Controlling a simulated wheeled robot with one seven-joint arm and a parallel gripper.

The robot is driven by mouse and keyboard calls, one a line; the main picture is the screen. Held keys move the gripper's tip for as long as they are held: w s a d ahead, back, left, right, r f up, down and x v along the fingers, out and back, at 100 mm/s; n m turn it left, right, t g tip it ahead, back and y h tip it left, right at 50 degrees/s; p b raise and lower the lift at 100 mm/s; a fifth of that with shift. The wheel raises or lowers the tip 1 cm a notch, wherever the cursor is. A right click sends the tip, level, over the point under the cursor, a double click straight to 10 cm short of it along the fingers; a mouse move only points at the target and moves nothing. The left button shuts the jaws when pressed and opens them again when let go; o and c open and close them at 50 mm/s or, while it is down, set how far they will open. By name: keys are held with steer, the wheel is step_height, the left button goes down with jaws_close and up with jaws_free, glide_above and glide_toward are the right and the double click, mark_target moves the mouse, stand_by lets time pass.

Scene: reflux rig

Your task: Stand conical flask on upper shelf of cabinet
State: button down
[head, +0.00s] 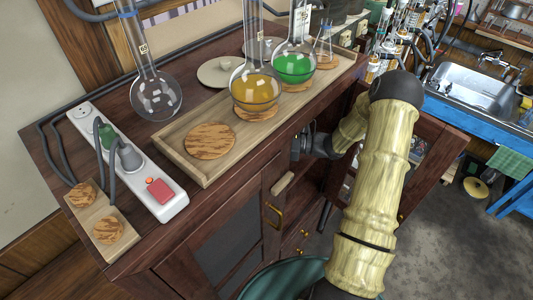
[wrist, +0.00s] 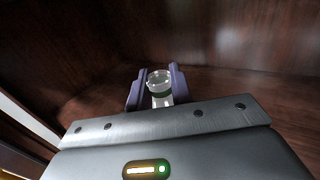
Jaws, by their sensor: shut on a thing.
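In the wrist view my gripper (wrist: 157,88) is shut on a clear glass piece (wrist: 160,77). Its round rim and a short part of its neck show between the two fingers; the rest of its body is hidden, so I cannot tell whether its base touches a surface. Dark wood of the cabinet interior (wrist: 235,82) surrounds it. In the head view the dark wooden cabinet (head: 70,142) has its right door (head: 440,148) open, and my arm reaches in there. The gripper's fingers and the held glass are hidden in that view.
On the cabinet top, a wooden tray (head: 190,168) holds flasks with yellow (head: 255,90) and green liquid (head: 294,67) and a small conical flask (head: 323,48). An empty round flask (head: 156,95) and a power strip (head: 155,180) stand left. A sink (head: 485,85) is at right.

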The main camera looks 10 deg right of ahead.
steer(key=shift+w+d+f, duration=0.1)
steer(key=shift+f, duration=0.75)
steer(key=shift+f+p, duration=0.65)
steer(key=shift+f, duration=1.4)
steer(key=shift+f, duration=0.2)
steer(key=c, duration=1.2)
jaws_free()
steer(key=shift+c, duration=0.2)
